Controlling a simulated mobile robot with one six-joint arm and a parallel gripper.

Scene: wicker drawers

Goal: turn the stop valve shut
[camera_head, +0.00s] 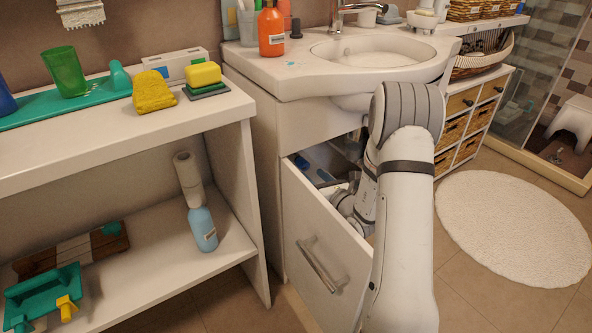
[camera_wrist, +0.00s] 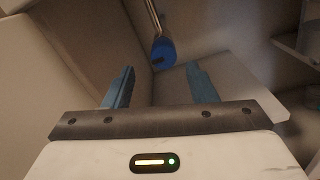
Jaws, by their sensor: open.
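The stop valve appears in the wrist view as a blue round handle (camera_wrist: 163,52) at the end of a thin metal pipe (camera_wrist: 154,16). My gripper (camera_wrist: 160,84) is open, with its two blue-grey fingers apart and nothing between them. The valve handle is ahead of the fingertips, roughly centred between them in the picture; I see no contact. In the head view my arm reaches down into the open drawer (camera_head: 322,250) under the sink. My fingers are hidden there, and I cannot make out the valve for certain in that view.
The drawer front and the sink cabinet (camera_head: 283,125) closely surround my arm. Blue items (camera_head: 301,162) lie inside the drawer. A white shelf unit (camera_head: 110,142) stands left, with a blue bottle (camera_head: 202,230) on its lower board. A round white rug (camera_head: 510,228) lies on the right.

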